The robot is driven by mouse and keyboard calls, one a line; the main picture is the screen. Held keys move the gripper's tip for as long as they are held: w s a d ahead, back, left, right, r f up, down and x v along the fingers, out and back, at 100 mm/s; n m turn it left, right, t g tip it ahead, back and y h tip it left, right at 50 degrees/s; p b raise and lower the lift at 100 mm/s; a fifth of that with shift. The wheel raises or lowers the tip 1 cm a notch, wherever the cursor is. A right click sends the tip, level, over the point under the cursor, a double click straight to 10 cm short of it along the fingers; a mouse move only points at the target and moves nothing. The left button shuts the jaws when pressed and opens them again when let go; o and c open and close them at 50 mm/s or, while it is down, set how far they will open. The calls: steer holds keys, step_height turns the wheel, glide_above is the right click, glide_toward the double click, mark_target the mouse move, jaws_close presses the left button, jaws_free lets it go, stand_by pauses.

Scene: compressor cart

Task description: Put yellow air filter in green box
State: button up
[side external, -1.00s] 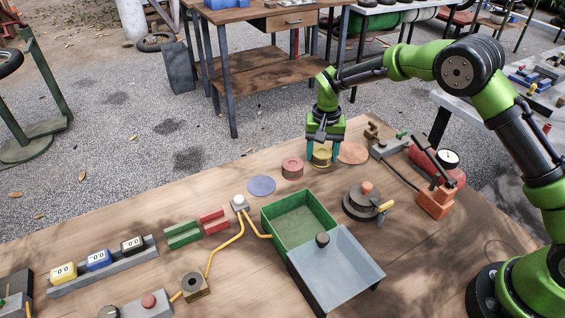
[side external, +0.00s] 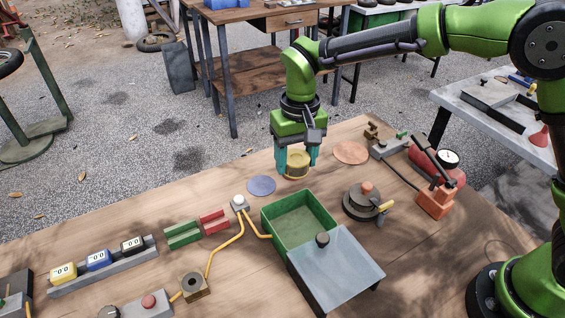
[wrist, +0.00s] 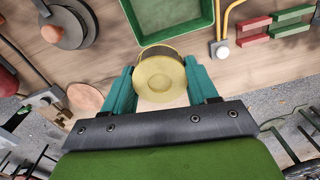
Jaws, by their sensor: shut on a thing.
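My gripper (side external: 297,166) is shut on the yellow air filter (side external: 297,163), a round yellow cylinder held between teal fingers above the table. In the wrist view the filter (wrist: 160,78) sits between both fingertips, with the green box just beyond it. The green box (side external: 283,234) is open and its visible floor is empty. It stands in front of and below my gripper, and its green wall also shows in the wrist view (wrist: 168,30). A grey translucent lid (side external: 340,272) with a black knob lies beside the box at its near right side.
A blue disc (side external: 261,185) lies left of my gripper and an orange disc (side external: 351,152) lies right. A round dark fixture with an orange knob (side external: 366,190) stands right of the box. Red and green blocks (side external: 184,234) and a white button with yellow cable (side external: 240,203) are left.

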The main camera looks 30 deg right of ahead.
steer(key=s+a+f+n, duration=0.1)
steer(key=s+a+n, duration=0.2)
steer(key=s, duration=0.4)
glide_above(297, 232)
steer(key=shift+n, duration=0.4)
step_height(297, 232, down, 6)
steer(key=shift+s+r, duration=0.1)
steer(key=shift+f, duration=2.4)
steer(key=shift+f, duration=0.1)
steer(key=shift+f, duration=0.1)
steer(key=o, duration=0.8)
steer(key=shift+c, duration=0.2)
